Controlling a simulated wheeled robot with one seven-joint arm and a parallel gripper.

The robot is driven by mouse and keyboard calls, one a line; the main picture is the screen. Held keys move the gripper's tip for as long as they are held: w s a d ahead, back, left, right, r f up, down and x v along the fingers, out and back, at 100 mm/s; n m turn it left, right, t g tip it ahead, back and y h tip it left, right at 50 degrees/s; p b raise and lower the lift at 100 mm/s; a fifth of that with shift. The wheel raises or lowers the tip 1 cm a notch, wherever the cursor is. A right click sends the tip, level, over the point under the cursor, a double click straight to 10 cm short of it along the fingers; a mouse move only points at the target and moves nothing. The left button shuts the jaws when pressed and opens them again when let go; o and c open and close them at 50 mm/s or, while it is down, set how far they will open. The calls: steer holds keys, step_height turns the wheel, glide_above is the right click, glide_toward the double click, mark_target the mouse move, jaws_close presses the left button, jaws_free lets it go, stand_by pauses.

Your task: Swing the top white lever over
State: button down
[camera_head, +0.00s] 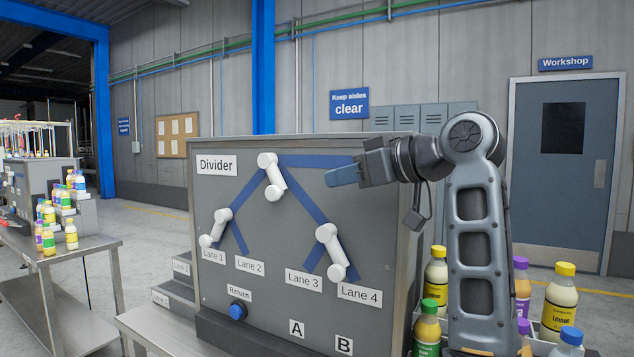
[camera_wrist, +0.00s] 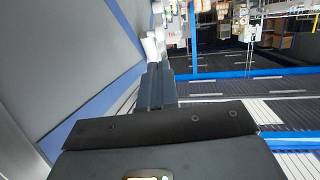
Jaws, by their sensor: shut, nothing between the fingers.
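The top white lever (camera_head: 272,177) is mounted high on the grey Divider panel (camera_head: 215,285). It tilts from its upper pivot down and slightly right, along the blue line toward the lower right lever. My gripper (camera_head: 331,178) is shut and empty, to the right of the top lever with a clear gap in the head view. Its fingers point left, in front of the panel. In the wrist view my gripper (camera_wrist: 155,92) has white lever parts (camera_wrist: 152,46) just beyond its tips; which lever they belong to is hard to tell.
A lower left white lever (camera_head: 214,228) tilts toward Lane 1. A lower right white lever (camera_head: 331,252) tilts toward Lane 4. A blue Return button (camera_head: 238,311) sits low on the panel. Several bottles (camera_head: 560,300) stand at right beside my arm.

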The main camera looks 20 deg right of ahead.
mark_target(277, 199)
steer(key=p+x, duration=0.2)
steer(key=x, duration=1)
steer(key=shift+w+a+f, duration=0.1)
steer(key=shift+w+a, duration=0.1)
steer(key=shift+w, duration=0.1)
steer(key=shift+f, duration=0.15)
steer(key=b, duration=0.1)
steer(key=f+t+b, duration=0.1)
steer(key=b, duration=0.1)
steer(key=shift+w+a+f+y, duration=0.2)
steer(key=shift+y, duration=0.1)
steer(key=shift+t+y, duration=0.4)
steer(key=shift+t, duration=0.4)
steer(key=shift+w+a+f+b, duration=0.5)
steer(key=shift+w+a+b, duration=0.3)
steer(key=shift+w+b, duration=0.3)
steer(key=shift+w+a+f+b, duration=0.45)
steer(key=shift+w+a+b, duration=0.3)
steer(key=shift+w+b, duration=0.3)
steer(key=shift+w+a+f+b, duration=0.5)
steer(key=shift+w+a+b, duration=0.4)
steer(key=shift+w, duration=0.3)
